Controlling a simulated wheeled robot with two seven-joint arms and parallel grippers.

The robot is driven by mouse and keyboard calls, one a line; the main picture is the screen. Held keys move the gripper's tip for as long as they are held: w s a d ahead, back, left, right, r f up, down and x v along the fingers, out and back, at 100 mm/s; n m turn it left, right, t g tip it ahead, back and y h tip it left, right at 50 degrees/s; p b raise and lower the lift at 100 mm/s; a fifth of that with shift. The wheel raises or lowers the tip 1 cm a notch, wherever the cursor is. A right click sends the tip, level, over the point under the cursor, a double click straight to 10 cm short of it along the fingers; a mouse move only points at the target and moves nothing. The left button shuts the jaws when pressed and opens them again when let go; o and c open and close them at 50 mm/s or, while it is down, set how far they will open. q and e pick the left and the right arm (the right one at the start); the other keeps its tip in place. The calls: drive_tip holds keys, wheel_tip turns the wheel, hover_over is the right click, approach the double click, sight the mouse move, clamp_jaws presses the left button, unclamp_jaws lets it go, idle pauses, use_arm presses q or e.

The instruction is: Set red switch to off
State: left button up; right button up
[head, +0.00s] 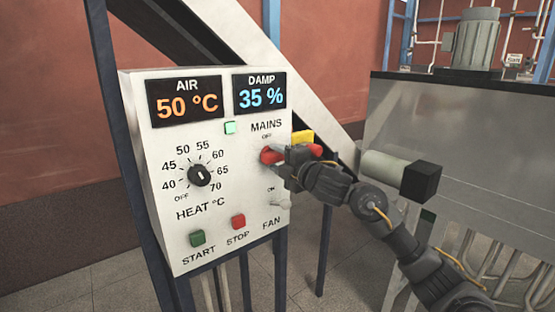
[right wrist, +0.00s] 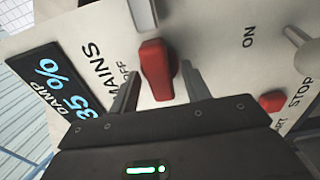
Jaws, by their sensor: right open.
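The red MAINS switch (head: 267,156) is on the right side of the white control panel, between a small OFF label above and an ON label below. In the right wrist view the red handle (right wrist: 153,68) stands between the two fingers of my right gripper (right wrist: 160,85), with a visible gap on the right. Contact on the left is unclear. The handle lies nearer the OFF label than the ON label. I cannot tell its exact setting. My right gripper (head: 287,164) is open in front of the switch and hides part of it. My left gripper is not in view.
The panel (head: 155,215) also has a heat dial (head: 200,173), a green START button (head: 197,238), a red STOP button (head: 238,222) and a FAN toggle (head: 281,201). A yellow part (head: 303,137) shows past its right edge. A grey machine (head: 460,140) stands at right.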

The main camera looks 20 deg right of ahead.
drive_tip(key=c, duration=1)
drive_tip(key=shift+f+n+b, duration=0.2)
drive_tip(key=shift+n+b, duration=0.8)
drive_tip(key=shift+b, duration=0.25)
drive_tip(key=n+b, duration=0.9)
drive_tip(key=b, duration=0.1)
drive_tip(key=shift+n, duration=0.4)
drive_tip(key=n+b, duration=0.3)
drive_tip(key=n, duration=0.1)
drive_tip(key=shift+r+b, duration=0.1)
drive_tip(key=shift+b, duration=0.2)
drive_tip(key=shift+n+b, duration=0.35)
drive_tip(key=shift+n, duration=0.25)
drive_tip(key=shift+r+n+b, duration=0.1)
drive_tip(key=shift+n+b, duration=0.25)
drive_tip(key=shift+n, duration=0.15)
drive_tip(key=o, duration=0.8)
drive_tip(key=shift+o, duration=1)
